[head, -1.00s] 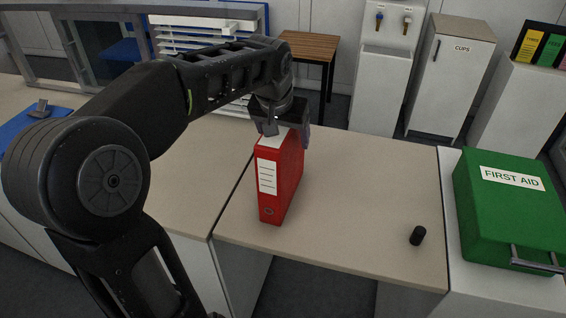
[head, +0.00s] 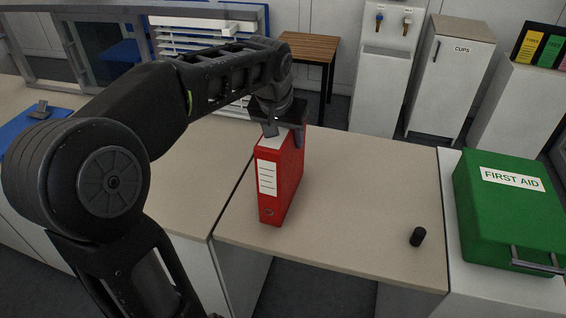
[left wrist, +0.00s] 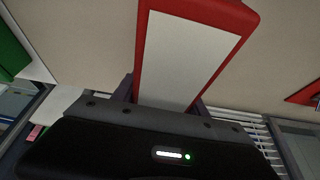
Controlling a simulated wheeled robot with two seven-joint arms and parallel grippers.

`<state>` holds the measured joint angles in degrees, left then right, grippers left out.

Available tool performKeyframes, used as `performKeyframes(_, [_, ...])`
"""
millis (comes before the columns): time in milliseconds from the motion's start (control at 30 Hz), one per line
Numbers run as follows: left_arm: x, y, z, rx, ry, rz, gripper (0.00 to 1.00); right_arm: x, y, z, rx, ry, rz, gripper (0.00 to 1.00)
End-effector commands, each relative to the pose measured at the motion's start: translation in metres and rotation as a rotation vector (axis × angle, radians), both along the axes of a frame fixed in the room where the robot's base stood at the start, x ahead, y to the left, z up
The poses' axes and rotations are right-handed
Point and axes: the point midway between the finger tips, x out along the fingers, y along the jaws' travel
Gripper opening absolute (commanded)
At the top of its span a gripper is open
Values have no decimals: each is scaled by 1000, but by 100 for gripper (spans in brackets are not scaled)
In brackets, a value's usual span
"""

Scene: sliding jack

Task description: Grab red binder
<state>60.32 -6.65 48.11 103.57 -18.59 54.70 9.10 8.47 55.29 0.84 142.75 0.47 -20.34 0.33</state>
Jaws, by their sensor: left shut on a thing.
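The red binder (head: 281,180) stands upright on the beige table, with a white label on its spine and a ring hole near the bottom. My left gripper (head: 279,125) is over its top from above, shut on the binder's upper edge. In the left wrist view the binder (left wrist: 244,17) runs up from between the fingers, its pale face toward the camera. The fingertips are mostly hidden behind the gripper body (left wrist: 165,140). My right gripper is in neither view.
The beige table (head: 350,190) is clear around the binder, apart from a small black cylinder (head: 417,237) at the front right. A green first aid box (head: 510,210) stands on a white surface at the right. A wooden table (head: 308,48) stands behind.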

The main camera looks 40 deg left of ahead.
Motion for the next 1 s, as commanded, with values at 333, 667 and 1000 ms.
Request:
performKeyframes(333, [0, 0, 0, 0, 0, 0, 0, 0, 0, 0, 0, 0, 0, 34])
performKeyframes(667, [1, 0, 2, 2, -3, 0, 0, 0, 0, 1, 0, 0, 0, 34])
performKeyframes(1000, [2, 0, 28, 3, -8, -2, 0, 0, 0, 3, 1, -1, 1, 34])
